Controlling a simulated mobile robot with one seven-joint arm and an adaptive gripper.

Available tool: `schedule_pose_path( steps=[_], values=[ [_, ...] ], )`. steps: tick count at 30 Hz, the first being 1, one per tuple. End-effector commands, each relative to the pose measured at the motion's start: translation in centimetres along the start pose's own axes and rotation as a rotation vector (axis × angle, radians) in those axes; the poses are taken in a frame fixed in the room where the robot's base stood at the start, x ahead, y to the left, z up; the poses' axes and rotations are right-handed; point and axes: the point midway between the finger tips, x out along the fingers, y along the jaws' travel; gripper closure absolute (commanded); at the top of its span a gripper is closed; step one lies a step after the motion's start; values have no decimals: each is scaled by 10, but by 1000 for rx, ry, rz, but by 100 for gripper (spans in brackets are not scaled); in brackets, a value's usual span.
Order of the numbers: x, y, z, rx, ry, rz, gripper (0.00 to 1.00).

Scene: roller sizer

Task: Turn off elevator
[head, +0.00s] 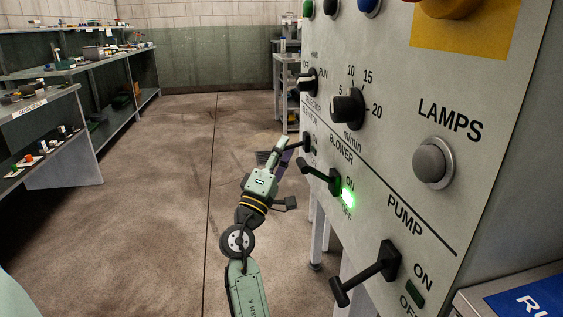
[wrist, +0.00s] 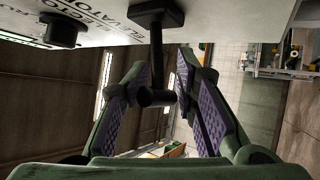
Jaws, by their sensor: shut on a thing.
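The elevator lever (head: 309,143) is a black handle on the grey control panel (head: 398,205), partly hidden in the head view by my gripper (head: 284,153). In the wrist view, the lever (wrist: 155,50) stands out from its black base under the ELEVATOR lettering. I cannot make out an elevator lamp or the lever's exact setting.
Just nearer on the panel are the blower lever (head: 321,177) with a lit green lamp (head: 348,198) and the pump lever (head: 365,274) with a dark lamp (head: 414,293). Shelves (head: 62,110) stand at the left. The floor (head: 165,185) between is clear.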

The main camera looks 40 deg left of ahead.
Motion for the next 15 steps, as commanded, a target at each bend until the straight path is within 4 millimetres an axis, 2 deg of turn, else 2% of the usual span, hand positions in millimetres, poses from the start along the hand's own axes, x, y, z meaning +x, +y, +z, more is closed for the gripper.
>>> schedule_pose_path(
  steps=[1, 3, 15],
  values=[
    [-7, -8, 2, -26, 26, 26, 100],
    [-8, -11, 4, -65, 59, 57, 100],
    [-10, -18, 9, -227, 204, 188, 100]
  ],
)
